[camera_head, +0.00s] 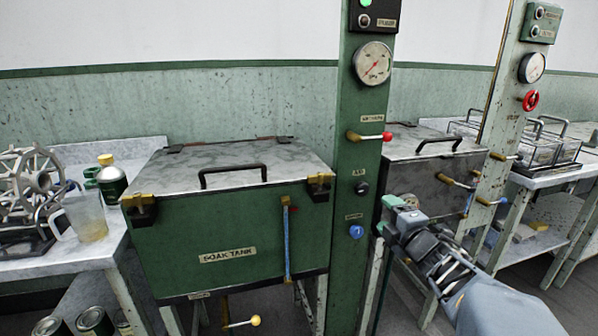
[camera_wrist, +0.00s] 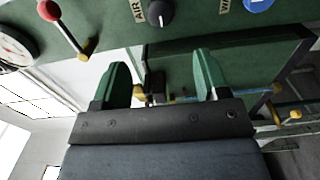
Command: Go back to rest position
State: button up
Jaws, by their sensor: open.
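My gripper (camera_head: 388,213) is at the right of the green post in the head view, in front of the second tank. In the wrist view its two green fingers (camera_wrist: 160,82) stand apart with nothing between them. The green post (camera_head: 348,150) carries a gauge (camera_head: 373,62), a red-knobbed lever (camera_head: 370,136), a black knob (camera_head: 361,188) and a blue button (camera_head: 356,231). The red-knobbed lever (camera_wrist: 66,30) and the black knob (camera_wrist: 160,13) also show in the wrist view. My gripper appears apart from these controls.
The closed soak tank (camera_head: 190,255) stands left of the post. A second tank (camera_head: 425,165) stands behind my gripper, with yellow-handled valves (camera_head: 458,182). A second post (camera_head: 505,90) rises at right. The left table (camera_head: 95,248) holds a jug (camera_head: 85,218) and a reel.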

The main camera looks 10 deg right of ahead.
jog(key=s+a+r+m+g+h+p, duration=0.25)
jog(key=r+m+g+h+p, duration=0.25)
jog(key=r+m+p, duration=0.8)
jog(key=s+a+m+g+y+p, duration=0.3)
jog(key=s+a+m+g+p, duration=0.3)
jog(key=s+p, duration=0.8)
jog(key=a+r+g, duration=0.1)
jog(key=a+g, duration=0.2)
jog(key=a, duration=0.2)
jog(key=shift+s, duration=0.3)
